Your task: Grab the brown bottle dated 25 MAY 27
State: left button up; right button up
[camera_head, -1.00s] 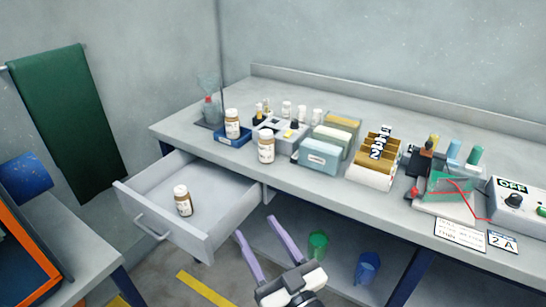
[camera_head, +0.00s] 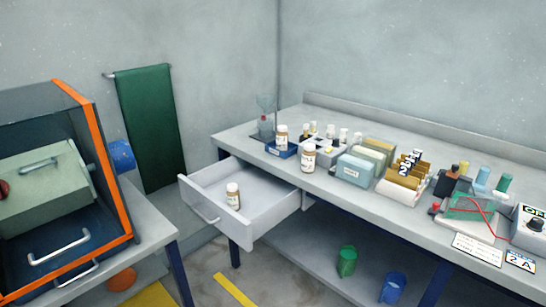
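Three brown bottles with white caps and white labels show in the head view. One bottle (camera_head: 233,195) stands upright inside the open drawer (camera_head: 268,231). A second bottle (camera_head: 308,157) stands on the bench top near its front edge, above the drawer. A third bottle (camera_head: 281,138) stands in a blue tray (camera_head: 271,151) at the bench's left end. The dates on the labels are too small to read. Neither of my grippers is in view.
The bench (camera_head: 400,216) also holds file boxes, a wooden rack and a wired device to the right. An orange-framed cabinet (camera_head: 98,150) stands on the left table. Floor shows between the tables.

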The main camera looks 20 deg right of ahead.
aim_at(309, 154)
jog(key=u, duration=0.35)
jog(key=i, duration=1.35)
jog(key=z, duration=0.75)
